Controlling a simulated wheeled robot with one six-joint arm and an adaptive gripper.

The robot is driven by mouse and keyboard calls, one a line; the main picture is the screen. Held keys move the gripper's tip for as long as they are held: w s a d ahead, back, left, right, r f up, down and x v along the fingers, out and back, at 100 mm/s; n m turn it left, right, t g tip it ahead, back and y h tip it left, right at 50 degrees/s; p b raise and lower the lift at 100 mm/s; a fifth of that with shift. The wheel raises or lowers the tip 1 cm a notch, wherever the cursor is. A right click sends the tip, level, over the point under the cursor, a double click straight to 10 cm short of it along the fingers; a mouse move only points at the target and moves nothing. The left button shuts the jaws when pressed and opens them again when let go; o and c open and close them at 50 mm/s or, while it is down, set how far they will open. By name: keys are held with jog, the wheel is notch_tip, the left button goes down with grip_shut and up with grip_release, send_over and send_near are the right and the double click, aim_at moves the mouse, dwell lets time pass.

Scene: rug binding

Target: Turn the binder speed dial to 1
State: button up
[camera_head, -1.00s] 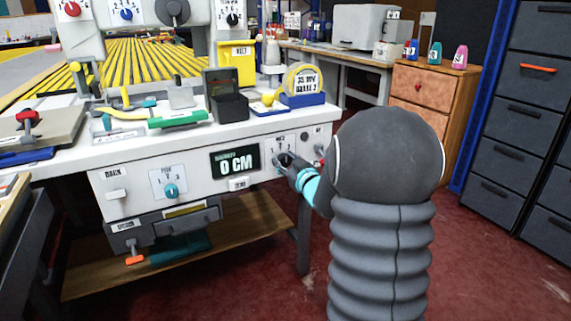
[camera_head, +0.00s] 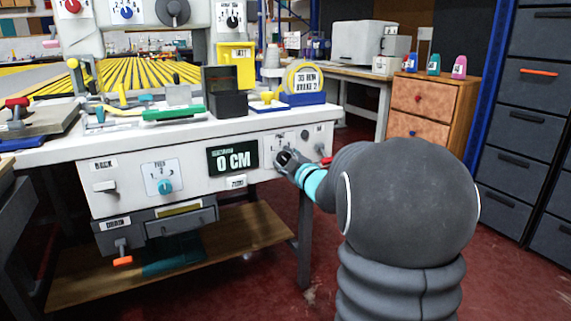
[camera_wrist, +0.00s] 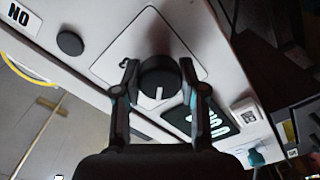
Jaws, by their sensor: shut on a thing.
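A dark round dial (camera_wrist: 160,77) with a white pointer line sits on a pale plate (camera_wrist: 118,52) on the machine's front panel. In the wrist view my gripper (camera_wrist: 160,84) has one finger on each side of the dial and is shut on it. The pointer line faces the bottom of that picture. One small figure shows on the plate, but the other markings are hidden or too blurred to read. In the head view my gripper (camera_head: 287,160) is at this dial, right of the "0 CM" display (camera_head: 232,158), and covers most of it.
A teal dial (camera_head: 165,187) marked 1, 2, 3 is further left on the panel. A red-tipped control (camera_head: 326,161) is close to the right of my gripper. Boxes and a tape roll (camera_head: 306,78) stand on the table above.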

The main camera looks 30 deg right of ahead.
jog(key=shift+n, duration=0.4)
jog(key=o, duration=1.2)
jog(key=shift+c, duration=0.2)
jog(key=s, duration=1.2)
jog(key=shift+d, duration=0.25)
jog(key=shift+f, duration=0.1)
